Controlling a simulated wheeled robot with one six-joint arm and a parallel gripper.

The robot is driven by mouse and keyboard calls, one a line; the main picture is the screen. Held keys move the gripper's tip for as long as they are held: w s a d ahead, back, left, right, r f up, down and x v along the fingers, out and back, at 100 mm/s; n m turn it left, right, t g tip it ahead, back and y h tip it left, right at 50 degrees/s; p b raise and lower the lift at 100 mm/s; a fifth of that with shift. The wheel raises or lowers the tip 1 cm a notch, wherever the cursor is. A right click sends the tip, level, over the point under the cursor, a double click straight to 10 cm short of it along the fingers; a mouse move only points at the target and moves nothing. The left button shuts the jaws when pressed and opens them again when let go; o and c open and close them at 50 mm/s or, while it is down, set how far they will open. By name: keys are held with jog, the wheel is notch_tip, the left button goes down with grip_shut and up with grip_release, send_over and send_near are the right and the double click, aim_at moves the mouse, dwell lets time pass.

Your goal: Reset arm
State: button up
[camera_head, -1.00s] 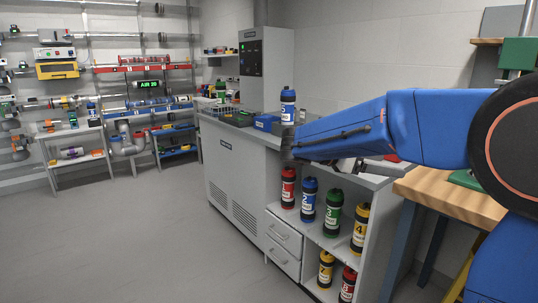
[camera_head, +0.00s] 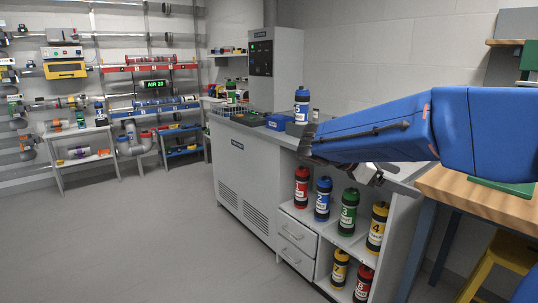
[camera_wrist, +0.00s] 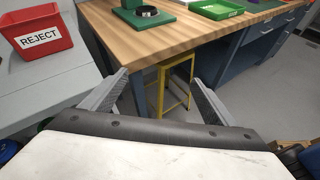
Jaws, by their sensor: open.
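My gripper (camera_wrist: 161,82) is open and empty in the wrist view, with its two dark fingers spread apart over open space. A wooden table (camera_wrist: 180,38) and a yellow stool (camera_wrist: 173,90) lie beyond the fingers. In the head view, my blue arm reaches in from the right over the grey counter (camera_head: 275,136). My gripper there is mostly hidden by the arm, with only some grey parts showing under it.
A red REJECT bin (camera_wrist: 42,36) sits on a grey surface. Several numbered canisters, including a green one (camera_head: 348,212), stand on shelves below. The wooden table (camera_head: 470,198) is at right. Floor at left is clear.

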jog(key=s+d+f+m+y, duration=0.2)
jog(key=s+f+m+y, duration=0.55)
jog(key=s, duration=0.65)
jog(key=s+a+f+m+t+y, duration=0.4)
jog(key=s+a+f+m+y, duration=0.2)
jog(key=s+f+m, duration=0.3)
jog(key=s+a+f, duration=0.1)
jog(key=s, duration=0.1)
jog(key=shift+s+a, duration=0.25)
jog(key=shift+s, duration=0.15)
